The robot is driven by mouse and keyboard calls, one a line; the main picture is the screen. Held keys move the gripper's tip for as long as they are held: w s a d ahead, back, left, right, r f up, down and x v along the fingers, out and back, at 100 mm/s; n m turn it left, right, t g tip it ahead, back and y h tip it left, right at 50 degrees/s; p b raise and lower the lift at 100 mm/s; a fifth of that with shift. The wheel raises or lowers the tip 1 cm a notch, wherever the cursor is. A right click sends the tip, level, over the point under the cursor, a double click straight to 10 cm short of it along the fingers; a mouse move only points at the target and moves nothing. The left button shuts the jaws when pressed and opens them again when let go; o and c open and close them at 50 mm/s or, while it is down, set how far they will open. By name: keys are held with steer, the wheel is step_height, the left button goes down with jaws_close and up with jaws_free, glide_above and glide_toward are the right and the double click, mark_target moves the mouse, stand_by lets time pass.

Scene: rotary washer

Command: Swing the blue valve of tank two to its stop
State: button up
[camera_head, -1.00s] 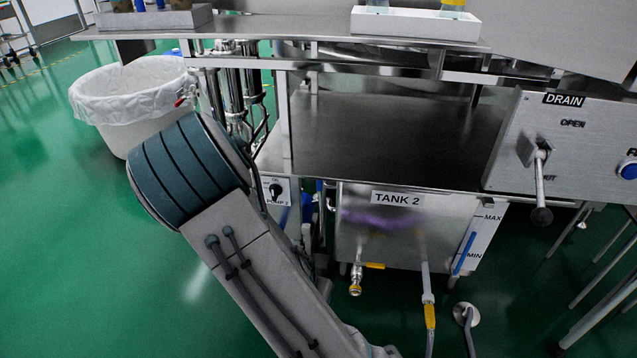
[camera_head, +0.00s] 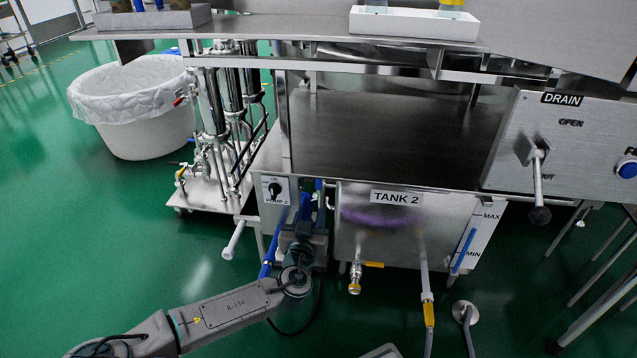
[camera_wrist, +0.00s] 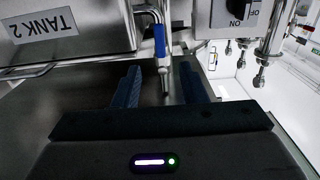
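The blue valve handle (camera_wrist: 160,42) shows upright in the wrist view, beside tank two (camera_wrist: 70,38), on a thin metal stem. My gripper (camera_wrist: 161,70) is open, with its two dark blue fingers on either side of the handle's line of sight. The handle looks a little beyond the fingertips, and I see no contact. In the head view, tank two (camera_head: 400,243) stands under the steel bench. The end of my arm is low, just left of the tank, among blue pipes. There I cannot clearly tell the valve from the pipes and gripper.
A pump switch box (camera_head: 274,191) sits left of the tank; it also shows in the wrist view (camera_wrist: 238,14). A yellow-handled tap (camera_head: 363,275) and a hose (camera_head: 428,300) are at the tank's front. A white bin (camera_head: 140,120) stands on open green floor.

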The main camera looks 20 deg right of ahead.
mark_target(318, 184)
steer(key=b+x, duration=0.4)
steer(key=x, duration=0.9)
steer(key=shift+w+d, duration=0.25)
jaws_close()
